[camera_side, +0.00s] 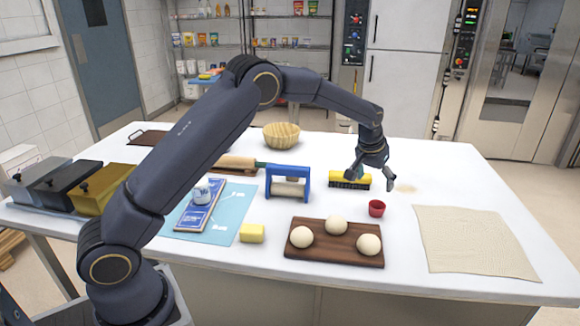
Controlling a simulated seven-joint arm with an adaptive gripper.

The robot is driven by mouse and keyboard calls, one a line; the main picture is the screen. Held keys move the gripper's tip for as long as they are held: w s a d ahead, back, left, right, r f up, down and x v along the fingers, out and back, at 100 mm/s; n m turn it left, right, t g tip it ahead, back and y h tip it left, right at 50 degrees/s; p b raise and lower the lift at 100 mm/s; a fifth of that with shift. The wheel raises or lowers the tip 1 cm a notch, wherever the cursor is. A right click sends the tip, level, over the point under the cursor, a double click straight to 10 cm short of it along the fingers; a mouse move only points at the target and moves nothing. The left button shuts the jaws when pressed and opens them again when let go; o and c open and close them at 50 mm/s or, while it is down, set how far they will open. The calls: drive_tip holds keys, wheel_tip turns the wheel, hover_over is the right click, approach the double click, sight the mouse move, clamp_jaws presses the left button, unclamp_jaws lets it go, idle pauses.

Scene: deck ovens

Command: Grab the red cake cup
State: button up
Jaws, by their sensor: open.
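The small red cake cup (376,208) stands on the white table, just behind the right back corner of the dark wooden board. My gripper (371,185) is open, with its fingers pointing down and spread apart. It hangs above and slightly behind the cup in the picture. A yellow brush-like block (349,181) with a dark lower edge lies close by the left finger. I cannot tell whether that finger touches it. Nothing shows between the fingers.
The wooden board (300,256) carries 3 dough balls. A blue frame-like tool (289,182) stands to the left, with a rolling pin (237,162) and wooden bowl (281,136) behind. A beige cloth (470,240) lies to the right. A yellow block (252,233) sits front left.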

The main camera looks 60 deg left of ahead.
sight(377, 205)
drive_tip(key=x, duration=1.2)
drive_tip(key=shift+w+f, duration=0.2)
drive_tip(key=shift+f, duration=0.05)
drive_tip(key=c, duration=1)
